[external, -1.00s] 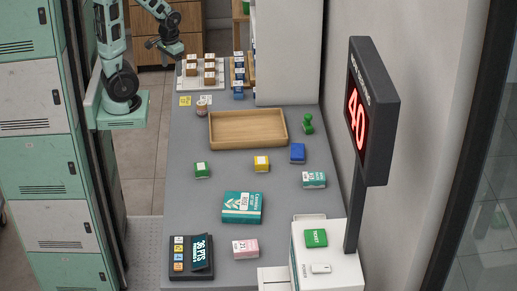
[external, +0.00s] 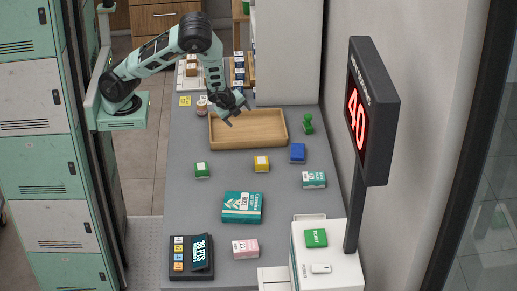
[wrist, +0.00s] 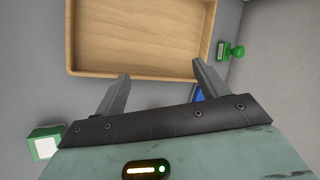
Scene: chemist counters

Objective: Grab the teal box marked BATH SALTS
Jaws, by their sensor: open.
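Two teal boxes lie on the grey counter in the external view. One is a large teal and white box (external: 242,207) near the middle front. The other is a smaller teal and white box (external: 314,180) to the right of it. Their print is too small for me to tell which is marked BATH SALTS. My gripper (external: 238,114) is open and empty above the wooden tray (external: 229,141), well behind both boxes. In the wrist view my gripper (wrist: 160,70) has its two fingers spread over the tray's edge (wrist: 150,74). Neither teal box shows there.
Green (external: 202,170), yellow (external: 262,164) and blue (external: 297,153) boxes stand between tray and teal boxes. A green stamp (external: 308,124) is right of the tray. A pink box (external: 245,249), card terminal (external: 191,258) and white machine (external: 330,264) with the display post (external: 354,215) are in front.

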